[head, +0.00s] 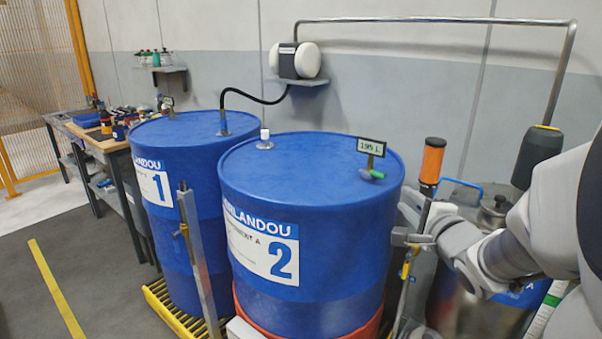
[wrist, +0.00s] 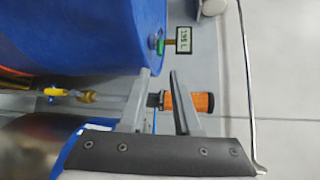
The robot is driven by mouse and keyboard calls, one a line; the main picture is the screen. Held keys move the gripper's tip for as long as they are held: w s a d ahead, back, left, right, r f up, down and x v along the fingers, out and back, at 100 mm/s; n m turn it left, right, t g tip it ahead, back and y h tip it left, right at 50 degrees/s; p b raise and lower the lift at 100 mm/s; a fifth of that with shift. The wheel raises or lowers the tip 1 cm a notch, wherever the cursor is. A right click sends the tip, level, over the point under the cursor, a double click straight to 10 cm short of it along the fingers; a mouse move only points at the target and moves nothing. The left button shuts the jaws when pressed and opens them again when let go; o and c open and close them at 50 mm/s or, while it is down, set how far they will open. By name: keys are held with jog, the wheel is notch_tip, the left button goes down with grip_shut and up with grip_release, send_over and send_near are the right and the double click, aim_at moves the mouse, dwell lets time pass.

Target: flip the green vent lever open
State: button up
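A small green lever (head: 376,174) sits on top of the blue drum marked 2 (head: 310,235), near its right rim, just below a small display reading 195 L (head: 371,147). In the wrist view the green lever (wrist: 160,46) shows at the drum's edge beside the display (wrist: 183,39), beyond my fingertips. My gripper (head: 404,238) is to the right of drum 2, lower than its lid and apart from the lever. In the wrist view my gripper (wrist: 161,74) has its fingers spread, with nothing held between them.
An orange-topped post (head: 432,160) stands right of drum 2; it shows behind my fingers in the wrist view (wrist: 190,103). A steel vessel (head: 492,215) stands partly behind my arm. A second blue drum (head: 165,150) and workbench (head: 110,145) are left. Space above the lids is mostly clear.

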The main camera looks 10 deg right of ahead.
aim_at(377, 175)
jog(key=w+b, duration=0.2)
jog(key=w, duration=0.3)
jog(key=w+f+b, duration=0.1)
jog(key=w+b, duration=0.2)
jog(key=w, duration=0.3)
jog(key=w+f+b, duration=0.1)
jog(key=w+b, duration=0.1)
jog(key=w, duration=0.4)
jog(key=shift+f, duration=0.2)
grip_shut()
